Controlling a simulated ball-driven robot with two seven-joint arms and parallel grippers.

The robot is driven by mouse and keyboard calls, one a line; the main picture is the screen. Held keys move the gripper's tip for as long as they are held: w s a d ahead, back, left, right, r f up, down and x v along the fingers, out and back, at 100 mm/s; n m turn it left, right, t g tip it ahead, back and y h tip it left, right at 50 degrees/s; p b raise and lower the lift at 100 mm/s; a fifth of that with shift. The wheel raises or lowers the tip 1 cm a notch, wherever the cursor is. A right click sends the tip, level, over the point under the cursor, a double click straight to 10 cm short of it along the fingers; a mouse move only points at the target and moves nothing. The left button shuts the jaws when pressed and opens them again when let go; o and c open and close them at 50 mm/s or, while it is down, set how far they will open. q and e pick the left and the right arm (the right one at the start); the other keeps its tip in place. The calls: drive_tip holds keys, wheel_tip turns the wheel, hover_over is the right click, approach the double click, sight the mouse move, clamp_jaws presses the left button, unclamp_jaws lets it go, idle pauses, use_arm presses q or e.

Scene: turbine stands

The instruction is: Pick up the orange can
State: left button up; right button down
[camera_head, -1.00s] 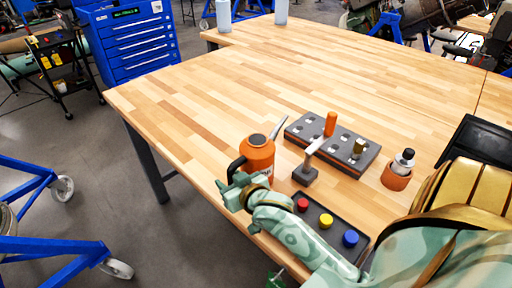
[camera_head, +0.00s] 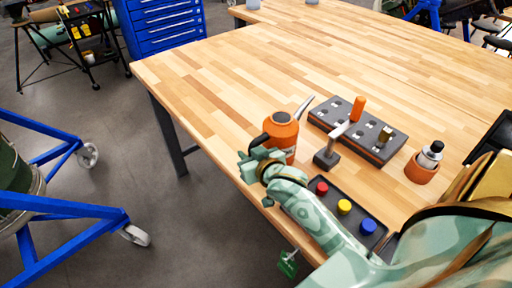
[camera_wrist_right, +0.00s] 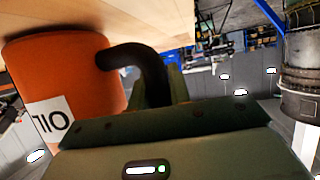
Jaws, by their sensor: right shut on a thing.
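The orange can (camera_head: 283,133) has a black handle, a grey spout pointing up and right, and stands upright near the table's front edge. In the right wrist view the can (camera_wrist_right: 62,75) shows a white label with dark marks, and its black handle (camera_wrist_right: 140,58) runs down between my fingers. My right gripper (camera_head: 256,160) is shut on this handle, at the can's near left side. The can's base is partly hidden behind the gripper, and I see no clear gap under it. My left gripper is not in view.
A grey T-shaped tool (camera_head: 327,157) stands close right of the can. Behind it is a dark block with holes (camera_head: 357,137). A tray with red, yellow and blue knobs (camera_head: 357,212) lies at the front. The table's back left is clear.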

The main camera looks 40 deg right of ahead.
sight(251, 144)
drive_tip(key=s+r+p, duration=0.1)
drive_tip(key=r, duration=0.2)
drive_tip(key=s+a+r+p, duration=0.1)
drive_tip(key=s+r+p, duration=0.1)
drive_tip(key=r, duration=0.1)
drive_tip(key=s+a+r+p, duration=0.1)
drive_tip(key=r, duration=0.2)
drive_tip(key=shift+s+a+r, duration=0.2)
drive_tip(key=shift+s+r, duration=0.1)
drive_tip(key=shift+s, duration=0.1)
drive_tip(key=s+a+r+p, duration=0.1)
drive_tip(key=s+a+r, duration=0.2)
drive_tip(key=s, duration=0.4)
drive_tip(key=shift+s+a, duration=0.4)
drive_tip(key=shift+a, duration=0.05)
drive_tip(key=shift+w, duration=0.1)
idle(0.5)
